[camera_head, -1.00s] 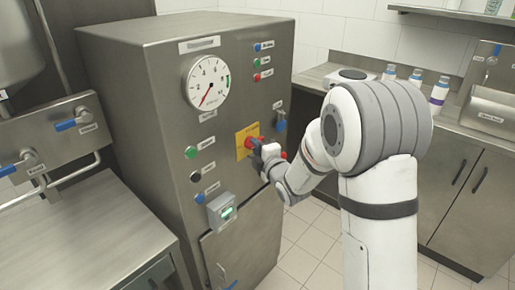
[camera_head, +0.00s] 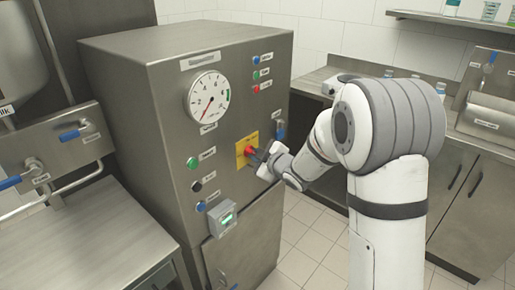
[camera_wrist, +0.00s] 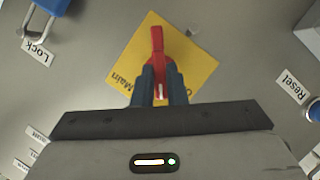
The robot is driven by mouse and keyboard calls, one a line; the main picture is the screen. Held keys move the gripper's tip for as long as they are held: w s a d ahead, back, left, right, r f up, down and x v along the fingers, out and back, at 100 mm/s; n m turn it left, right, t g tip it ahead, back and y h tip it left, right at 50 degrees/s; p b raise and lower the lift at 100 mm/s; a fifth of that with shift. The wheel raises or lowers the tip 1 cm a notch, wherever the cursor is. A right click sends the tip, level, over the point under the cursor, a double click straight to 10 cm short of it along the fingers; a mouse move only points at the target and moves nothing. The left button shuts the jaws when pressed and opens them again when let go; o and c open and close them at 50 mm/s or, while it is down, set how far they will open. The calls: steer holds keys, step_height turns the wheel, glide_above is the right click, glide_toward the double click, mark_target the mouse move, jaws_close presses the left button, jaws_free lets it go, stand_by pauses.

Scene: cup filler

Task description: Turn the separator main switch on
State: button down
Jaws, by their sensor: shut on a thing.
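The separator main switch is a red handle (camera_wrist: 157,48) on a yellow plate (camera_wrist: 190,65) marked "Main" in the wrist view. In the head view the red handle (camera_head: 250,150) and yellow plate (camera_head: 241,158) sit on the front of the steel separator cabinet (camera_head: 165,130). My gripper (camera_wrist: 160,82) is shut on the red handle, its dark fingers on either side of it. In the head view my gripper (camera_head: 258,158) reaches the switch from the right. Part of the handle is hidden between the fingers.
A blue padlock (camera_wrist: 48,12) by the "Lock" label hangs near the switch; a "Reset" label (camera_wrist: 293,88) is opposite. The cabinet front also has a gauge (camera_head: 208,97), a green button (camera_head: 192,162) and a grey box (camera_head: 222,216). Tiled floor (camera_head: 305,240) is clear.

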steer(key=m+g+y+p, duration=0.1)
steer(key=m+p, duration=0.1)
steer(key=p, duration=0.3)
steer(key=m+g+p, duration=0.2)
steer(key=m+p, duration=0.1)
steer(key=p, duration=0.3)
steer(key=shift+w+d+m+y, duration=0.1)
steer(key=shift+m+y, duration=0.2)
steer(key=shift+y, duration=0.1)
steer(key=shift+g, duration=0.3)
steer(key=c, duration=1.5)
jaws_free()
steer(key=shift+o, duration=0.2)
steer(key=b+v, duration=0.1)
steer(key=v, duration=0.6)
steer(key=shift+s+d, duration=0.2)
steer(key=shift+d, duration=0.1)
steer(key=shift+r, duration=0.15)
